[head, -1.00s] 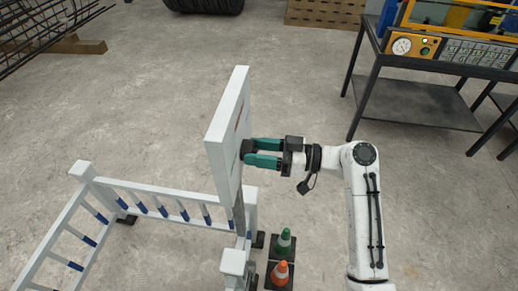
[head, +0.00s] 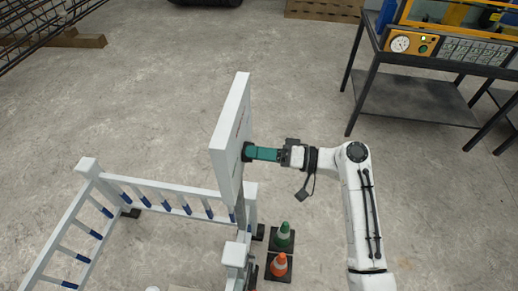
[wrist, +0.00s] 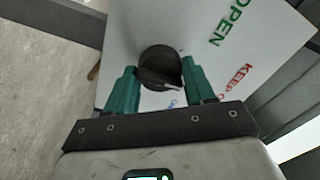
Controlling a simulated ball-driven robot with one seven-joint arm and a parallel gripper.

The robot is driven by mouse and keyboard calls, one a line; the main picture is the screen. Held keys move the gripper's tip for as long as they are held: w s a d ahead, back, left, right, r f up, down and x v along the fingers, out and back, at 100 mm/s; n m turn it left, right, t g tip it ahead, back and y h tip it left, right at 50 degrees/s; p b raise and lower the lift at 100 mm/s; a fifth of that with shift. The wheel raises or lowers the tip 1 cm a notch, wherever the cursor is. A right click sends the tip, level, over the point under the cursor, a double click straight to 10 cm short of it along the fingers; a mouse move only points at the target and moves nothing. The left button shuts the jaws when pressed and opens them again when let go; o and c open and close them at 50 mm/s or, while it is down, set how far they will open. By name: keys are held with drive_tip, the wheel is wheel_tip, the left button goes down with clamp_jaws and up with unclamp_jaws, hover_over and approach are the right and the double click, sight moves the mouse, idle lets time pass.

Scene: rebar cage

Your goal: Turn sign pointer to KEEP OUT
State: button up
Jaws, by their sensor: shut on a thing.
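The white sign board (head: 231,130) stands upright on the white fence, seen nearly edge-on in the head view. Its face (wrist: 215,65) fills much of the wrist view, with green OPEN at upper right, red KEEP OUT at right, partly hidden, and blue lettering mostly hidden behind my fingers. The black round pointer knob (wrist: 158,66) is on this face. My gripper (wrist: 160,80), with teal fingers, is shut on the knob, one finger each side. It also shows in the head view (head: 262,153).
White fence rails (head: 160,195) with blue bands run left of the sign. A green cone (head: 283,235) and an orange cone (head: 278,265) stand below my arm. A dark metal bench (head: 425,95) stands at upper right. Open concrete floor lies between.

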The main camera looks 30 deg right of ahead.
drive_tip(key=shift+m, duration=0.3)
idle(0.4)
drive_tip(key=o, duration=1)
drive_tip(key=b+v, duration=0.2)
drive_tip(key=v, duration=0.8)
drive_tip(key=shift+s+d, duration=0.2)
drive_tip(key=shift+d, duration=0.15)
